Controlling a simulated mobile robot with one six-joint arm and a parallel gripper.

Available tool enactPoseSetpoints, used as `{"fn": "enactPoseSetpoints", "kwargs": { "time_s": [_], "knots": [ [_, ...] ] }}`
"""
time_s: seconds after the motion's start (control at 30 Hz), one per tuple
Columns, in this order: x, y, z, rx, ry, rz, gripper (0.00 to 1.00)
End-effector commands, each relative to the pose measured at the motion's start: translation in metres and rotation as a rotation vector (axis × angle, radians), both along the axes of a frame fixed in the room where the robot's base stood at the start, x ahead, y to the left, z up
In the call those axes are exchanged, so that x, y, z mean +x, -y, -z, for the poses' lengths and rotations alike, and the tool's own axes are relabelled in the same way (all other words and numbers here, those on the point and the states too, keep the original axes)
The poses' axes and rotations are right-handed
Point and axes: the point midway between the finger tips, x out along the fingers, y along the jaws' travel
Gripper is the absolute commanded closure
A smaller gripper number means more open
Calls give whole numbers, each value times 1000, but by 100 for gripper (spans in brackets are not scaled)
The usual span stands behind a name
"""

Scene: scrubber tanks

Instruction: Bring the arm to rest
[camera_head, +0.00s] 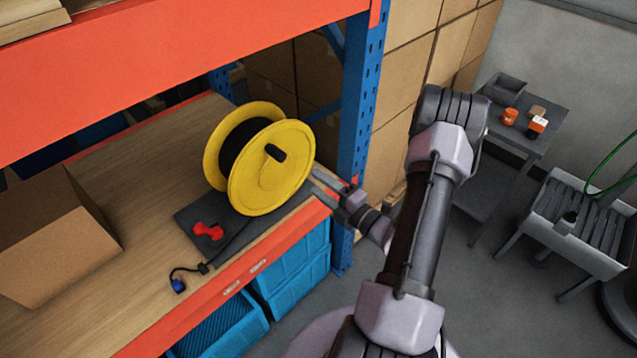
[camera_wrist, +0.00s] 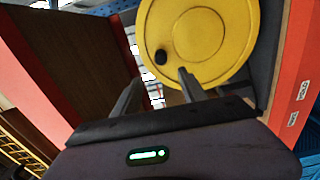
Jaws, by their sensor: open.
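My gripper (camera_head: 318,181) is at the shelf's front edge, to the right of a yellow cable reel (camera_head: 270,175). Its two fingers are apart with nothing between them. In the wrist view the open fingers (camera_wrist: 160,79) point toward the lower part of the reel's yellow disc (camera_wrist: 210,25). Whether a fingertip touches the reel cannot be told. My arm reaches from the bottom of the head view and folds back toward the shelf.
The reel stands on a dark mat (camera_head: 190,218) with a red object (camera_head: 208,231). A cable with a blue plug (camera_head: 178,285) lies nearby. A cardboard box (camera_head: 50,240) is at left. A blue post (camera_head: 358,100) and orange beam (camera_head: 240,270) are close to the gripper.

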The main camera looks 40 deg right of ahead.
Motion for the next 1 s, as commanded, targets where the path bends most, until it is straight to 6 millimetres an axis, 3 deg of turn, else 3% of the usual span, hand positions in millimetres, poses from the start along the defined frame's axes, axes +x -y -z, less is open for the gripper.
{"fn": "enactPoseSetpoints", "kwargs": {
  "time_s": [0.17, 0.23, 0.27, 0.33, 0.37, 0.4, 0.47, 0.5, 0.6, 0.67, 0.73, 0.77, 0.8, 0.9, 1.0],
  "knots": [
    [1, -1, 0, -5, 0, -6, 50],
    [9, -15, -7, -57, 8, -68, 50],
    [15, -28, -12, -107, 15, -123, 50],
    [29, -78, -31, -289, 48, -322, 50],
    [32, -107, -39, -396, 71, -434, 50],
    [30, -150, -48, -560, 114, -598, 50],
    [14, -214, -54, -835, 202, -851, 50],
    [-5, -253, -53, -1043, 282, -1024, 50],
    [-67, -315, -34, -1596, 551, -1414, 50],
    [-100, -329, -18, -1940, 748, -1595, 50],
    [-125, -328, -5, -2329, 993, -1737, 50],
    [-132, -325, -2, 2330, -1026, 1658, 50],
    [-137, -320, -1, 2202, -1003, 1474, 50],
    [-142, -311, -7, 1963, -934, 1140, 50],
    [-142, -306, -16, 1839, -887, 976, 50]
  ]
}}
